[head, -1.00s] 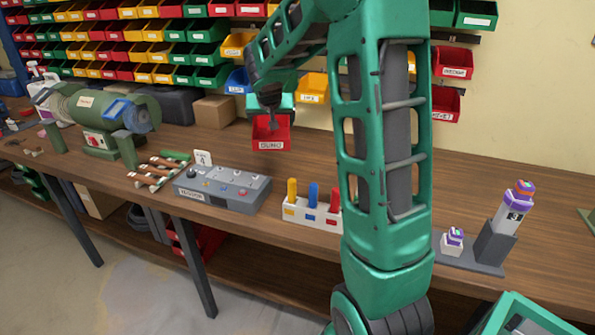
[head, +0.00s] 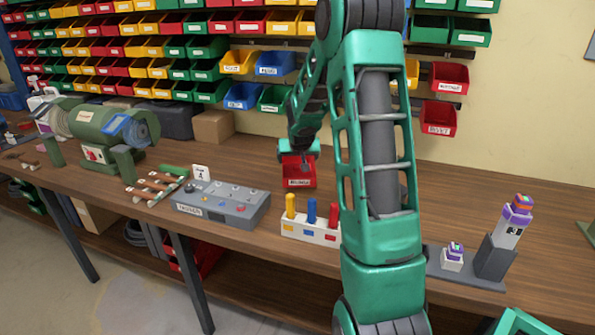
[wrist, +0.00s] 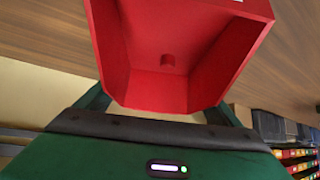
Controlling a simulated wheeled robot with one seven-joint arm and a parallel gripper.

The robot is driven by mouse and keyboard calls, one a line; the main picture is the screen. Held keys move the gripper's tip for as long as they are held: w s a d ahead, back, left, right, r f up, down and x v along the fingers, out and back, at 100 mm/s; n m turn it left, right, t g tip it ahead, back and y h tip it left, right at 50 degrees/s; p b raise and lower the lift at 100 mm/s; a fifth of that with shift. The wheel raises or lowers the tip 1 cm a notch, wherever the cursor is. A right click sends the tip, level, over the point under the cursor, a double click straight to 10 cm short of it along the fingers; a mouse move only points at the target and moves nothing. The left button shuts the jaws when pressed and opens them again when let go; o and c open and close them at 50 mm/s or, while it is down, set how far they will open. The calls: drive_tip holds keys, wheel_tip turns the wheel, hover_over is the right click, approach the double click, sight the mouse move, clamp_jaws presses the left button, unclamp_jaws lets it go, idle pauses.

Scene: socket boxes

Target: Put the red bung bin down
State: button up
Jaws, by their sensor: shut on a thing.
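The red bung bin (head: 299,172) is at my gripper (head: 298,155), behind the block with coloured pegs in the head view. Its label faces the front, but I cannot read it surely. In the wrist view the red bin (wrist: 180,55) fills the upper middle, with a small red knob or bung inside. My gripper (wrist: 160,105) is shut on the bin, one finger at each side. The bin looks close to the wooden bench (head: 390,250); I cannot tell whether it touches it.
A white block with coloured pegs (head: 310,232) and a grey control box (head: 222,205) stand in front of the bin. A grey stand (head: 494,258) is at right. Racked bins (head: 140,45) line the wall. Some bare bench lies right of my arm.

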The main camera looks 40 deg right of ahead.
sight(299, 168)
drive_tip(key=shift+d+f, duration=0.3)
drive_tip(key=shift+d, duration=0.05)
wheel_tip(299, 168, down, 4)
drive_tip(key=shift+r, duration=0.1)
drive_tip(key=o, duration=1)
drive_tip(key=shift+o, duration=0.2)
drive_tip(key=v, duration=1.2)
